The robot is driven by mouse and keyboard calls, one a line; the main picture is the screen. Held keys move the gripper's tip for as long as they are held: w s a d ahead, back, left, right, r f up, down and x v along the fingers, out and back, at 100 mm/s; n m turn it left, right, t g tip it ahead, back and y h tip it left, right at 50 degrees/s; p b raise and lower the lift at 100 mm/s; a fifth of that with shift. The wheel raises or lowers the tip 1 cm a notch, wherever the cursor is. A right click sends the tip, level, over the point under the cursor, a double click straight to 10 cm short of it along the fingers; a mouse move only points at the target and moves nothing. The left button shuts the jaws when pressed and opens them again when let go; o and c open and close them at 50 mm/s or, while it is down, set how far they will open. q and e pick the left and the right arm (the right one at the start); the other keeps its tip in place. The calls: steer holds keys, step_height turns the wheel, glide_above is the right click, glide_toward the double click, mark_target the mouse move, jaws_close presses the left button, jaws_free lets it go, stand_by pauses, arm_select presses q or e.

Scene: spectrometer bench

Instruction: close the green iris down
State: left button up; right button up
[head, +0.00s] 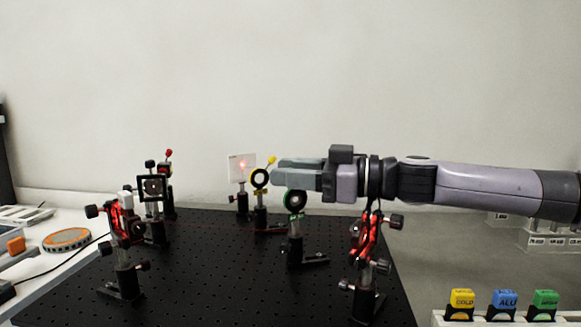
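The green iris (290,199) stands upright on a black post on the breadboard, right of the middle. My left gripper is not in view.
The black breadboard (220,290) also carries a yellow iris (259,178) near the fingertips, a white screen (242,168) with a red spot, and red-marked mounts (367,235) below my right arm. Coloured labelled blocks (504,299) sit at the lower right.

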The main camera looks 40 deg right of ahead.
steer(key=shift+w+a, duration=0.1)
steer(key=shift+w, duration=0.05)
jaws_close()
steer(key=p, duration=0.3)
steer(key=shift+a+r+n+g, duration=0.2)
steer(key=shift+r+n+g, duration=0.05)
steer(key=shift+n+g, duration=0.05)
steer(key=p, duration=0.2)
steer(key=n+g+h+p, duration=0.1)
steer(key=p, duration=0.1)
steer(key=shift+w+a+f+p, duration=0.1)
steer(key=shift+a+f+p, duration=0.05)
steer(key=shift+a+p, duration=0.2)
arm_select(q)
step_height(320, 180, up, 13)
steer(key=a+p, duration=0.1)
steer(key=p, duration=0.6)
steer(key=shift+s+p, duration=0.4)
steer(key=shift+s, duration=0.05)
arm_select(e)
steer(key=shift+w+a+f+n+g+h, duration=0.15)
steer(key=shift+a+f+n+g+h, duration=0.3)
steer(key=shift+f+n+g+h, duration=0.35)
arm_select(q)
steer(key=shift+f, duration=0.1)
arm_select(e)
steer(key=shift+r, duration=0.2)
jaws_free()
